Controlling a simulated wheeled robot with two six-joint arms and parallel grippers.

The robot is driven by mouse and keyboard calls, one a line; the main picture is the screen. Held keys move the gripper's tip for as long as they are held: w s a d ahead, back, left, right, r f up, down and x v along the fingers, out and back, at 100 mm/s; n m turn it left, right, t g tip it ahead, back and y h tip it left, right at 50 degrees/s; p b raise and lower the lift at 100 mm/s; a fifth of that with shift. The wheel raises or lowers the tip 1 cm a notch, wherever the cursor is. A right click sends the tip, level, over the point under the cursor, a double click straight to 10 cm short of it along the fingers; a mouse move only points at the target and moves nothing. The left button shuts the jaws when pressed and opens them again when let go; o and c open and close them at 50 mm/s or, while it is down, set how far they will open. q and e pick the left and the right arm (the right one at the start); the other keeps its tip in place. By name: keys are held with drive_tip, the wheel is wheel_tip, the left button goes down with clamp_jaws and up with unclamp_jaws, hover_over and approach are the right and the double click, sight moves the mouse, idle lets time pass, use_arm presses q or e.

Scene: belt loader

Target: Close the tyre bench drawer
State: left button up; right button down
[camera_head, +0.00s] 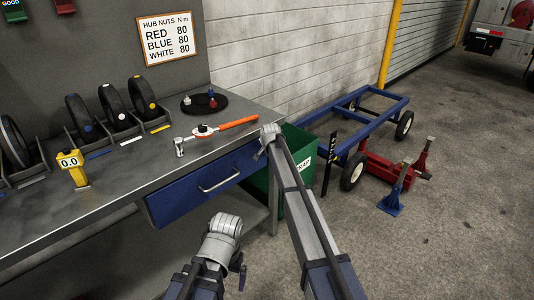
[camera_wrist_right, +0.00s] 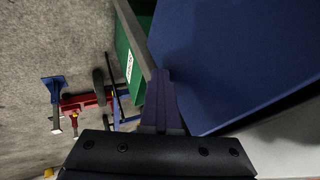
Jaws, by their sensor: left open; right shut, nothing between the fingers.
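The tyre bench drawer (camera_head: 190,198) has a blue front with a silver bar handle, under the grey bench top. Its front sits close to the bench edge and no inside shows; I cannot tell if a small gap remains. In the right wrist view, a large blue panel (camera_wrist_right: 240,60), likely the drawer front, fills the right side. My right gripper (camera_wrist_right: 162,78) is shut and empty, its tips by the panel's left edge; I cannot tell if they touch. In the head view it is hidden behind my right arm. My left gripper (camera_head: 241,272) is open, low in front of the bench.
A green bin (camera_head: 262,183) stands at the bench's right end, close to my right arm. A torque wrench (camera_head: 215,132), a dark round tray (camera_head: 204,103) and several wheels in holders are on the bench. A blue cart (camera_head: 365,112) and red jack (camera_head: 385,168) stand right.

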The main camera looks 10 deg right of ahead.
drive_tip(key=s+d+r+p, duration=0.2)
drive_tip(key=s+r+p, duration=0.6)
drive_tip(key=s, duration=0.1)
drive_tip(key=s+a+r+n+g+p, duration=0.2)
drive_tip(key=s+n+p, duration=0.2)
drive_tip(key=s, duration=1.1)
drive_tip(key=s+a+r+n+g+p, duration=0.3)
drive_tip(key=s+n, duration=0.1)
drive_tip(key=s, duration=1)
drive_tip(key=s+a+r+n+g+h+p, duration=0.1)
drive_tip(key=s+n+p, duration=0.3)
drive_tip(key=s, duration=1.1)
drive_tip(key=shift+s+a+r+n+g+p, duration=0.3)
drive_tip(key=shift+a+r+n+g, duration=0.2)
drive_tip(key=shift+a+r+g, duration=0.25)
drive_tip(key=shift+f, duration=0.1)
